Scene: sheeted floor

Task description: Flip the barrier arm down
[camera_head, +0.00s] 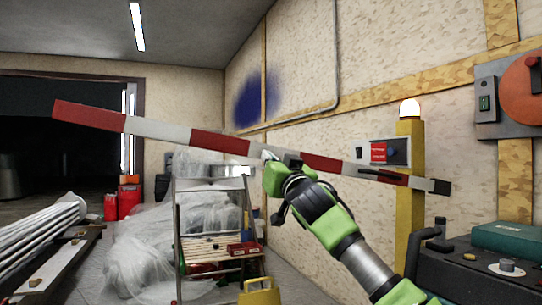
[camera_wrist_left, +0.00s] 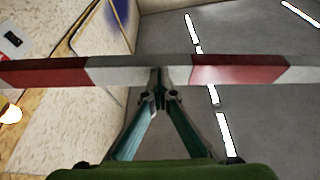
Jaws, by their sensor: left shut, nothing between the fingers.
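The red-and-white striped barrier arm (camera_head: 220,143) stretches across the head view, its far left end raised a little above its right end. The right end passes the yellow post (camera_head: 410,200) with a lit lamp on top. My left gripper (camera_head: 268,157) is shut and empty, its tips at the middle of the barrier arm. In the left wrist view the closed fingertips (camera_wrist_left: 160,90) overlap the barrier arm (camera_wrist_left: 115,70), which runs level across the picture. I cannot tell whether they touch it. My right gripper is not in view.
A stepladder (camera_head: 215,225) and plastic-wrapped items (camera_head: 140,250) stand beyond the barrier arm. Red canisters (camera_head: 125,198) stand by the dark doorway. Wrapped pipes (camera_head: 40,235) lie at left. A grey machine (camera_head: 480,270) with a green box fills the lower right.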

